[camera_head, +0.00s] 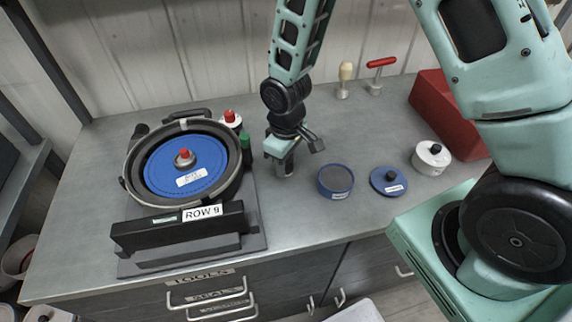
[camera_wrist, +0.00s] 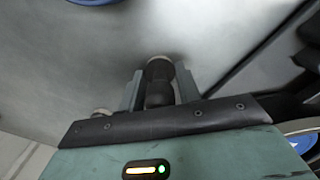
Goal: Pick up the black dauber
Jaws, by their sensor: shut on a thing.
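My gripper (camera_head: 281,160) points down at the bench, between the seed meter and the open blue tin. In the wrist view my gripper (camera_wrist: 160,85) is shut on the black dauber (camera_wrist: 159,92), which stands between its two fingers. The dauber has a dark, rounded body and a pale edge at its far end. In the head view the fingers and arm hide most or all of it. I cannot tell whether it touches the bench.
The seed meter (camera_head: 133,185) with its blue disc (camera_head: 160,170) and ROW 9 label stands left. A green bottle (camera_head: 245,141) is close left of my gripper. Right are the blue tin (camera_head: 335,193), blue lid (camera_head: 378,187), white jar (camera_head: 428,166) and red box (camera_head: 437,97). The front bench is clear.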

